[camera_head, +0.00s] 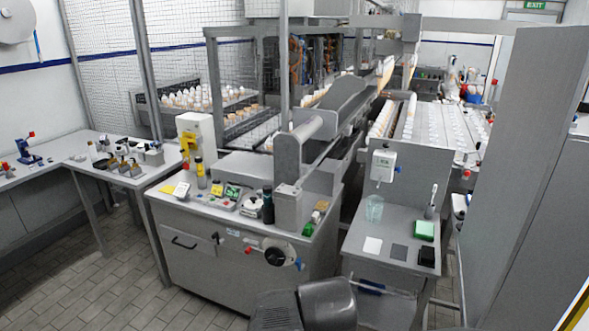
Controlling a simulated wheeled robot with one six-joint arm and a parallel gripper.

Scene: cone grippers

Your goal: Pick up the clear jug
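The clear jug (374,208) stands upright on the grey side table (350,221) right of centre in the head view. It looks like a pale, see-through vessel, small at this distance. A white dispenser box (383,165) is mounted on the panel just behind and above it. My gripper is not seen in this view, and nothing touches the jug from the front.
A dark pad (398,252), green box (424,230), black block (427,256) and brush-like item (431,204) share the side table. The control counter (318,234) stands to its left, a tall grey cabinet (520,160) to its right. Tiled floor (100,285) is open at lower left.

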